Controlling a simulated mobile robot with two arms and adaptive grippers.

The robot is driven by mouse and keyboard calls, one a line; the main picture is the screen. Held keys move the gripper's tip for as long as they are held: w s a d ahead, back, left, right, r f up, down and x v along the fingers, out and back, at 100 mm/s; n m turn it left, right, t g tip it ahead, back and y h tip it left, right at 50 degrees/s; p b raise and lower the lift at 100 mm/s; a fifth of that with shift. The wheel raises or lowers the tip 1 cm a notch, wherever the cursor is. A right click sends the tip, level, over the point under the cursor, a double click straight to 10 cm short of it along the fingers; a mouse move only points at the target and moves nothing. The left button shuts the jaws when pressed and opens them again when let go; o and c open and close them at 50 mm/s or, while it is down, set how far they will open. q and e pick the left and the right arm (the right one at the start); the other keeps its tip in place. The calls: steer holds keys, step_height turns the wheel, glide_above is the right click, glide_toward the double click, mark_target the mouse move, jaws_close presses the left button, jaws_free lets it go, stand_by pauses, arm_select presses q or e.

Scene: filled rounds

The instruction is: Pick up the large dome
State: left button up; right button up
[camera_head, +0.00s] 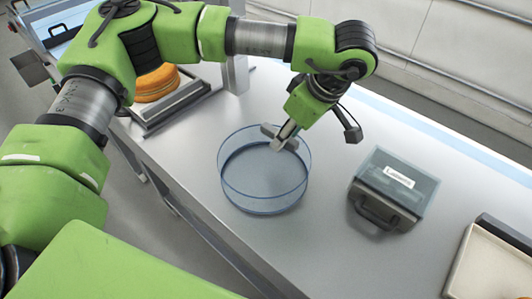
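The large dome (263,183) is a clear round cover with blue-tinted rims, standing upright on the grey table in the middle of the view. A small grey piece that looks like its handle shows at the top, partly hidden by my gripper. My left gripper (281,139) reaches down from the upper right of the dome, with its tip at this grey piece. I cannot tell whether its fingers are apart or closed on it. My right gripper is out of view.
A labelled clear-lidded box (393,189) with a dark handle stands right of the dome. A beige tray (490,268) lies at the lower right. Orange-brown round items (156,83) sit on a board at the back left. The table (300,245) in front of the dome is clear.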

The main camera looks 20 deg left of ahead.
arm_select(q)
jaws_close()
steer(key=shift+d+r, duration=0.1)
